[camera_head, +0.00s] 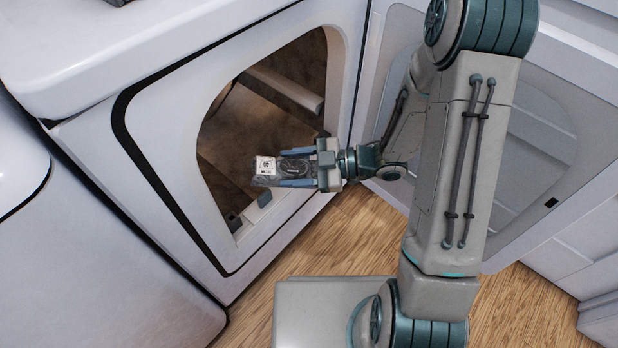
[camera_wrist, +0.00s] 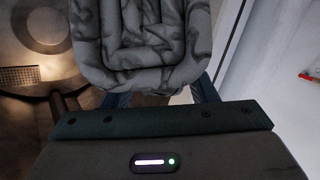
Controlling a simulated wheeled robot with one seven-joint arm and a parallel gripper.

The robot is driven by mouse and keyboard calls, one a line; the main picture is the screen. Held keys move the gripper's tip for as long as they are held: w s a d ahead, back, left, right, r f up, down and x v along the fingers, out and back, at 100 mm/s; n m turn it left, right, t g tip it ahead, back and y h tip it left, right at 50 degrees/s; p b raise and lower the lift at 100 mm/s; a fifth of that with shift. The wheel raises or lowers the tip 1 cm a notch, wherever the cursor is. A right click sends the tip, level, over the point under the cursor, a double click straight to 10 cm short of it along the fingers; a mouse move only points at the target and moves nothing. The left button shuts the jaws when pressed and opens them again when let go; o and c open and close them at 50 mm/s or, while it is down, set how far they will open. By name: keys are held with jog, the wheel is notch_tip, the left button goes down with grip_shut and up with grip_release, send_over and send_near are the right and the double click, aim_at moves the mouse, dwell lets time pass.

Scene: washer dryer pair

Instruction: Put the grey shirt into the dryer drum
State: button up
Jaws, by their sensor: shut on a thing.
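The grey shirt (camera_wrist: 145,45) is a folded bundle with darker patches, filling the top middle of the wrist view. In the head view the shirt (camera_head: 266,181) is a small dark bundle with a white printed patch. My gripper (camera_head: 284,170) is shut on it, with a blue finger on each side. Shirt and fingers are at the dryer's open doorway, in front of the dark drum (camera_head: 240,130). I cannot tell exactly how deep the shirt is past the rim. The wrist view shows the drum's brown inside (camera_wrist: 30,75) to the left of the shirt.
The white dryer front (camera_head: 185,140) frames the opening. Its open door (camera_head: 540,130) stands to the right, behind my arm. Another white appliance (camera_head: 80,250) is at the lower left. The wooden floor (camera_head: 330,240) shows below.

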jog(key=w+a+f+b, duration=0.2)
jog(key=w+a, duration=0.5)
jog(key=a, duration=0.1)
jog(key=w+a+f+b, duration=0.2)
jog(key=w+a+f, duration=0.1)
jog(key=w+a, duration=0.3)
jog(key=shift+w+a+b, duration=0.3)
jog(key=shift+w+a, duration=0.05)
jog(key=shift+a, duration=0.65)
jog(key=o, duration=1.2)
jog(key=d+r+p, duration=0.2)
jog(key=d+p, duration=0.2)
jog(key=d, duration=0.8)
jog(key=shift+s, duration=0.15)
